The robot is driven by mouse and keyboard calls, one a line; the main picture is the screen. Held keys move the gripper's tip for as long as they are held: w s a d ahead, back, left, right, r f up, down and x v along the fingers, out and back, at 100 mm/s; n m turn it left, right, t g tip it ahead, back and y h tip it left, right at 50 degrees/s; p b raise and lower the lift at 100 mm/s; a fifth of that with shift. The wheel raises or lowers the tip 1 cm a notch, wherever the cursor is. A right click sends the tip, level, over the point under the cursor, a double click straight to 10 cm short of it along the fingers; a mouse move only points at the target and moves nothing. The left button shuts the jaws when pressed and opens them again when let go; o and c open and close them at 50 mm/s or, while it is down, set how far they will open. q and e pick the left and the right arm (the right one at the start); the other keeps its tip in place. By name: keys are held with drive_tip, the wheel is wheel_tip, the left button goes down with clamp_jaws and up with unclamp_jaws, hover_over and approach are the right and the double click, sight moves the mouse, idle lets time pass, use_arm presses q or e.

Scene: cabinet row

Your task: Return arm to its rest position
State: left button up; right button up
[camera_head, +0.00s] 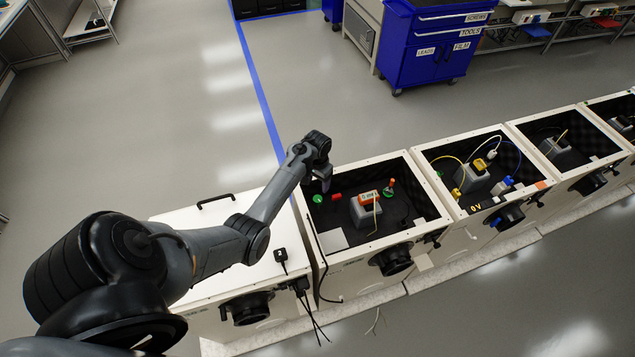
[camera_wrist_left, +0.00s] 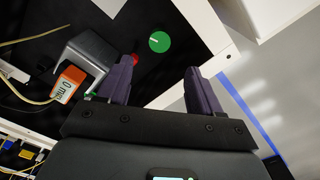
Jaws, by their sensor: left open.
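My left arm comes in from the lower left of the head view and reaches over the closed white cabinet. My left gripper (camera_head: 322,186) hangs at the left inner corner of the open cabinet (camera_head: 335,240), near a green round knob (camera_head: 318,199). In the left wrist view the two purple-grey fingers (camera_wrist_left: 158,88) stand apart with nothing between them. The green knob (camera_wrist_left: 159,42) lies beyond the fingertips, and a red part (camera_wrist_left: 135,59) shows beside the left finger. My right gripper is not in view.
The open cabinet holds a grey block (camera_head: 362,213) with an orange meter (camera_head: 368,197) and an orange-topped piece (camera_head: 390,186). More open cabinets (camera_head: 475,170) run to the right. A closed white lid (camera_head: 205,216) lies under my arm. A blue tool cart (camera_head: 430,45) stands behind; the floor between is clear.

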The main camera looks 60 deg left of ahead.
use_arm(q)
drive_tip(key=shift+s, duration=0.1)
drive_tip(key=s+d+r+m+t, duration=0.15)
drive_tip(key=s+d+r, duration=0.35)
drive_tip(key=d, duration=0.6)
drive_tip(key=s+d+r+m+t, duration=0.1)
drive_tip(key=s+d+r+m, duration=0.2)
drive_tip(key=s+d, duration=0.65)
drive_tip(key=s+d+r+m+t, duration=0.15)
drive_tip(key=s+d+r, duration=0.3)
drive_tip(key=d, duration=0.85)
wheel_tip(320, 180, up, 21)
drive_tip(key=p, duration=2)
drive_tip(key=shift+f+m, duration=0.2)
drive_tip(key=shift+m, duration=0.1)
drive_tip(key=shift+s, duration=0.1)
